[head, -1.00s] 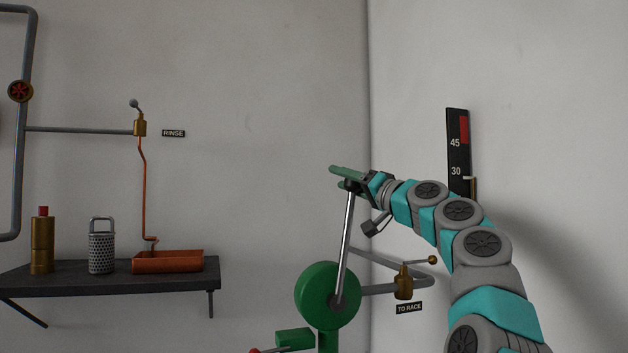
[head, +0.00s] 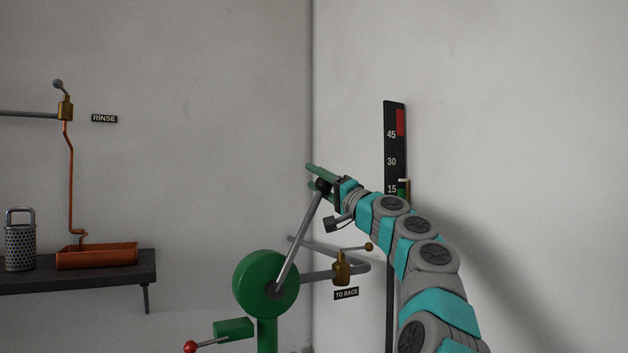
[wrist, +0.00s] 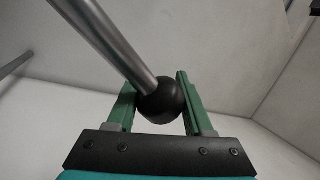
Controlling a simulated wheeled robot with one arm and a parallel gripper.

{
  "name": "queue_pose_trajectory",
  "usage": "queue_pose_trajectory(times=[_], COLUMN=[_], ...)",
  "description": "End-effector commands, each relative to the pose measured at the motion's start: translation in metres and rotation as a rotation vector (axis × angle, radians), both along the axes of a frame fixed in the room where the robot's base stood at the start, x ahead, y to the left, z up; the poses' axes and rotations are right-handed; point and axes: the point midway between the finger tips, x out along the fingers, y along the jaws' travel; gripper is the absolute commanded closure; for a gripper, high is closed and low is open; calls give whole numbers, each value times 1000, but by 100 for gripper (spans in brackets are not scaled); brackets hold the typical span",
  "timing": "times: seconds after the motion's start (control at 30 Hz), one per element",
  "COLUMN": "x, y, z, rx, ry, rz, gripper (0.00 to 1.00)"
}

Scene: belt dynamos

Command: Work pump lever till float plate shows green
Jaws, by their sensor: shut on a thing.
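The pump lever is a steel rod (head: 298,238) rising from a green round pump body (head: 250,280), tilted to the upper right. Its black ball knob (wrist: 162,101) sits between my gripper's (wrist: 158,92) green fingers in the wrist view. In the head view my gripper (head: 318,178) is shut on the knob at the lever's top. The float plate is a dark upright scale (head: 392,150) on the right wall, with 15, 30 and 45 marks and a red band on top. A pale pointer (head: 404,181) shows a little above 15. Some green shows beside 15, partly hidden by my arm.
A brass valve (head: 341,268) labelled TO RACE is on a pipe behind the pump. A red-knobbed lever (head: 190,346) sticks out low at left. A shelf (head: 110,279) holds an orange tray (head: 100,256) and a grater-like can (head: 20,245).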

Motion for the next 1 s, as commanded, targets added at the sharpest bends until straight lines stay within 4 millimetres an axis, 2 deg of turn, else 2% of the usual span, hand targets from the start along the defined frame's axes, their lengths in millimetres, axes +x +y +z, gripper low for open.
queue_pose_trajectory(times=[0.13, 0.17, 0.4, 0.73, 1.0], x=[3, 3, 2, 1, -10], y=[-4, -4, -3, -3, -15], z=[-4, -4, -3, -3, -11], rx=[0, 0, -1, 0, 2], ry=[5, 6, 4, 2, 4], rz=[-6, -7, -5, -4, -3], gripper=[100, 46, 19, 19, 19])
